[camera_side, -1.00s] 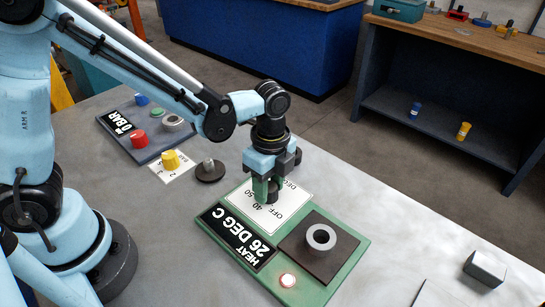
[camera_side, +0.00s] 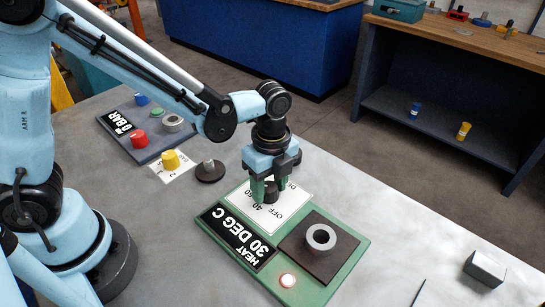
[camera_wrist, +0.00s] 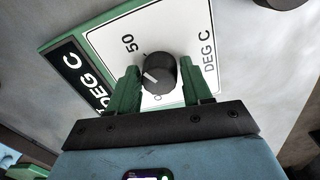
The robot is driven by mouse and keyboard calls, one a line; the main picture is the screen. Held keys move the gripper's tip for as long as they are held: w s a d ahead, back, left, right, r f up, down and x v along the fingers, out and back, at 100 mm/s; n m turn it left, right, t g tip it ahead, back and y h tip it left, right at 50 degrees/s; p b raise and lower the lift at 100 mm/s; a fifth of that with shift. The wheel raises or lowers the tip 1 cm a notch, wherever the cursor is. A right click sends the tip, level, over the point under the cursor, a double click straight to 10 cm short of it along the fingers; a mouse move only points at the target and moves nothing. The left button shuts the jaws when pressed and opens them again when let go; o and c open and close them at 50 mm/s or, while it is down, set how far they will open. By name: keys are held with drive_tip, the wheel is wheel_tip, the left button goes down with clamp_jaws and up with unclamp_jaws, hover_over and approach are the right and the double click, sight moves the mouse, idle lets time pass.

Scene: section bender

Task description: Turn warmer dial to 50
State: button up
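The warmer is a green panel (camera_side: 338,278) on the grey table. Its black display (camera_side: 240,236) reads HEAT 30 DEG C. A dark round dial knob (camera_wrist: 160,74) sits on a white scale plate (camera_wrist: 112,37) marked 50 and DEG C. The knob's white mark points left in the wrist view, below the 50; the left finger covers part of the scale. My gripper (camera_side: 270,190) is over the dial with one green finger on each side of the knob. In the wrist view, gaps show between the knob and both fingers.
A brown heating plate with a grey ring (camera_side: 321,238) and a lit round button (camera_side: 288,280) are on the warmer. Left of it stand a dark disc with a peg (camera_side: 210,171), a yellow knob (camera_side: 170,160) and a 0 BAR panel (camera_side: 150,152). A grey block (camera_side: 485,268) lies at right.

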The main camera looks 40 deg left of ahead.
sight(268, 183)
drive_tip(key=shift+o, duration=1.2)
wheel_tip(268, 183, up, 12)
drive_tip(key=shift+w, duration=0.25)
drive_tip(key=s+a+n+t, duration=0.2)
drive_tip(key=a+n+t, duration=0.2)
drive_tip(key=n, duration=0.6)
drive_tip(key=s+a+n+t, duration=0.3)
drive_tip(key=a+n, duration=0.5)
drive_tip(key=n, duration=0.2)
drive_tip(key=shift+a+t, duration=0.2)
drive_tip(key=shift+t, duration=0.2)
